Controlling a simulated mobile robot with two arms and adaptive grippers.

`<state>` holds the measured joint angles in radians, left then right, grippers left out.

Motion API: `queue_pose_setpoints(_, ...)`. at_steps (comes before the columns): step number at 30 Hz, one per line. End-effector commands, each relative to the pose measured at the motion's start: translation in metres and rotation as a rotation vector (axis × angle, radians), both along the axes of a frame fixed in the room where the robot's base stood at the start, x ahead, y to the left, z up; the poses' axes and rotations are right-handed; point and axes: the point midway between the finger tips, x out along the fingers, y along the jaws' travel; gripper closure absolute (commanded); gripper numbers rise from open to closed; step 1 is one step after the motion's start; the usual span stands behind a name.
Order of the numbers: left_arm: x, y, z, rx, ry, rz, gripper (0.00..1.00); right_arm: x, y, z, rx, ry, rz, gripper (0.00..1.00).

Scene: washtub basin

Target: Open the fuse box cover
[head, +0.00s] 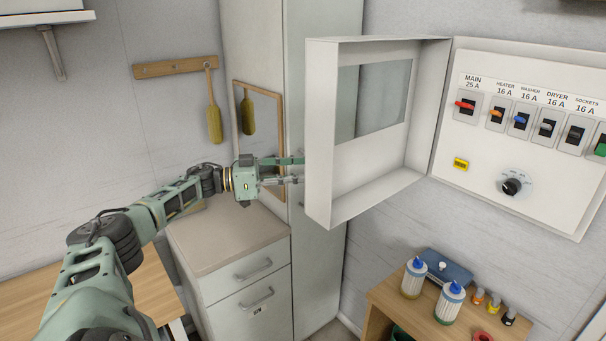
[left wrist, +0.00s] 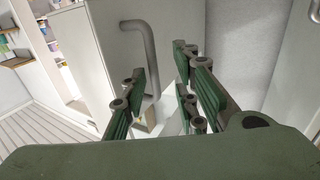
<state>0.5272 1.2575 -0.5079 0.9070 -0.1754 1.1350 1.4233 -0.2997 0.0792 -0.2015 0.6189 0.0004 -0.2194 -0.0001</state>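The fuse box cover (head: 322,130) is a white frame with a window. In the head view it stands swung out to the left, away from the fuse panel (head: 478,180), whose switches are exposed. My left gripper (head: 298,171) is just left of the cover's outer edge, fingers pointing at it. In the left wrist view its green fingers (left wrist: 160,100) are spread apart, with no object clearly held. A grey bar handle (left wrist: 151,55) on a pale panel is beyond them; I cannot tell whether that panel is the cover. My right gripper is out of view.
A tall grey cabinet (head: 318,265) stands behind the gripper, beside a low drawer unit (head: 240,240). A wooden table (head: 388,292) below the fuse box holds bottles and a blue box. Free air lies in front of the fuse panel.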

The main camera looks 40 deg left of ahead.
Motion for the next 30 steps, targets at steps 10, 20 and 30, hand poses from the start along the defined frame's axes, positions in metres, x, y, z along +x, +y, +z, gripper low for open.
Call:
queue_pose_setpoints(10,-0.058,0.044,-0.001,0.003,0.004,0.001,0.72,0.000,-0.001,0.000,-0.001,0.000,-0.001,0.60)
queue_pose_setpoints(20,-0.077,0.057,0.001,0.001,-0.001,-0.002,0.72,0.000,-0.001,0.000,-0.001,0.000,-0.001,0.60)
queue_pose_setpoints(30,-0.077,0.057,0.001,0.000,-0.001,-0.002,0.72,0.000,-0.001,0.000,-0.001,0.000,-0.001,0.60)
